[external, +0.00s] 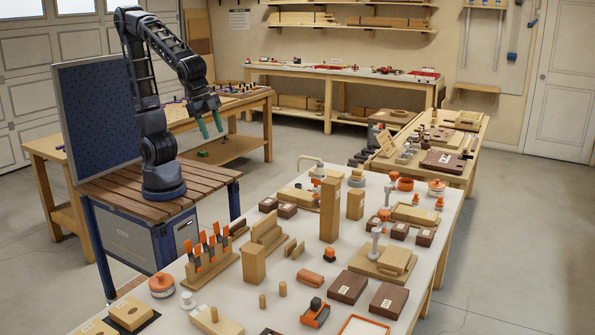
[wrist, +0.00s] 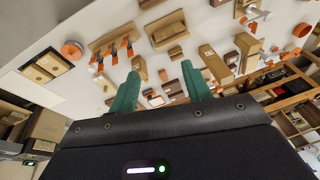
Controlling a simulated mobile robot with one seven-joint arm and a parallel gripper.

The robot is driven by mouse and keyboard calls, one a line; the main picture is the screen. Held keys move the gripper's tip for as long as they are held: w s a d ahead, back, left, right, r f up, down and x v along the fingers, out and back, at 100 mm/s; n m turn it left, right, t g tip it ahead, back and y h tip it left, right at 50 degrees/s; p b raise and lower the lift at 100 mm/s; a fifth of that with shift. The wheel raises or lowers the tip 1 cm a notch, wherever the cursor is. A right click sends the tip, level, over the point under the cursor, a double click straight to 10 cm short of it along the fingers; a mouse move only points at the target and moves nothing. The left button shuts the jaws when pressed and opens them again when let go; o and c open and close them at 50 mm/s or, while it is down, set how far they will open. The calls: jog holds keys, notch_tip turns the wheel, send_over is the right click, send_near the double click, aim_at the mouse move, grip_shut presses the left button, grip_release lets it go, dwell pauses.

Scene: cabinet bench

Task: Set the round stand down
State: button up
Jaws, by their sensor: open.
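My gripper (external: 210,126) is raised in the air beyond the left side of the white bench, its two green fingers pointing down. In the wrist view my gripper (wrist: 160,76) has its fingers spread with nothing held between them. I cannot tell for sure which thing is the round stand. All sit apart from my gripper.
The white bench (external: 345,245) is crowded with wooden blocks, dark boxes and a rack of orange clips (external: 210,255). A tall wooden block (external: 330,208) stands mid-bench. A blue perforated panel (external: 98,115) stands beside my arm. A second bench (external: 470,135) is behind. The floor at right is clear.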

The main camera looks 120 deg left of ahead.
jog(key=s+a+n, duration=0.1)
jog(key=s+a, duration=0.3)
jog(key=s, duration=0.4)
jog(key=s+a+t+h, duration=0.1)
jog(key=s+a, duration=0.4)
jog(key=s, duration=0.3)
jog(key=shift+s+a+r+n+t, duration=0.25)
jog(key=shift+s+r+n+t, duration=0.1)
jog(key=shift+r+n, duration=0.1)
